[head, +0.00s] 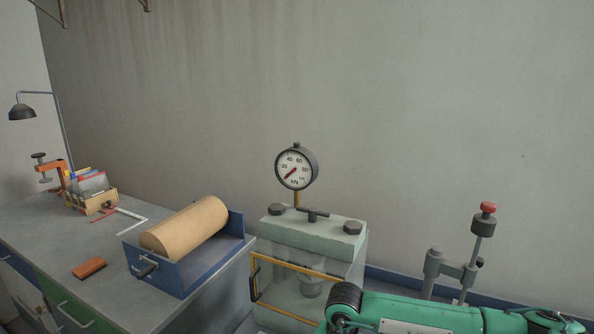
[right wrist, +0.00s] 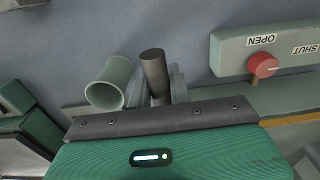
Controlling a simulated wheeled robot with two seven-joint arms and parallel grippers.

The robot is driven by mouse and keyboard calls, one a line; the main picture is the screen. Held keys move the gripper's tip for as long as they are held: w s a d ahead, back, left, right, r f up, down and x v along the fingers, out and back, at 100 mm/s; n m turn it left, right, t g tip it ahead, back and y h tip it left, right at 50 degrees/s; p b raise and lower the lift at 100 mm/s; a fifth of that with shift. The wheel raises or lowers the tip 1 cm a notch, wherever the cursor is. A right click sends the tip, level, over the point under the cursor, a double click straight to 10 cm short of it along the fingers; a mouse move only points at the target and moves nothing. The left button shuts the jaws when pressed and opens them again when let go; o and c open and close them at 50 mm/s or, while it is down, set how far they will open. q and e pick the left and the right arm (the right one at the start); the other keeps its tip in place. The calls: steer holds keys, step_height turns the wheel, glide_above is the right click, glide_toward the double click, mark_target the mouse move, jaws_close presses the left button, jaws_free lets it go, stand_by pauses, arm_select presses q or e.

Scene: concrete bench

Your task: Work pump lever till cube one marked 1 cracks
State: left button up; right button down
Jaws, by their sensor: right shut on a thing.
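The press (head: 312,235) stands in the middle of the head view with a round dial gauge (head: 297,169) on top; its red needle points to the low end. A yellow-framed clear guard (head: 285,303) covers its front, and no cube can be made out behind it. In the right wrist view, my right gripper (right wrist: 157,92) is shut on a dark rod (right wrist: 153,66), apparently the pump lever. My left gripper is not in view.
A red valve knob (right wrist: 262,65) sits on a plate labelled OPEN and SHUT. A hollow pale cylinder (right wrist: 108,85) stands beside the rod. On the left bench are a blue tray (head: 180,275) with a tan roll, a brick-red block (head: 89,268) and an orange clamp (head: 55,172).

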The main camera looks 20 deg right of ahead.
steer(key=shift+r, duration=0.1)
steer(key=r, duration=0.3)
steer(key=w+d+r, duration=0.1)
steer(key=r, duration=0.2)
steer(key=d+r, duration=0.1)
steer(key=r, duration=0.2)
steer(key=shift+w+r, duration=0.1)
steer(key=shift+w, duration=0.25)
steer(key=shift+s+a+f, duration=0.25)
steer(key=shift+f, duration=0.65)
steer(key=shift+s+a+f, duration=0.2)
steer(key=shift+a+f, duration=0.05)
steer(key=shift+f, duration=0.6)
steer(key=shift+s+a+f, duration=0.25)
steer(key=shift+f, duration=0.65)
steer(key=shift+s+a+f, duration=0.1)
steer(key=shift+a+f, duration=0.05)
steer(key=shift+f, duration=1)
steer(key=shift+s+a+f, duration=0.1)
steer(key=shift+f, duration=1.05)
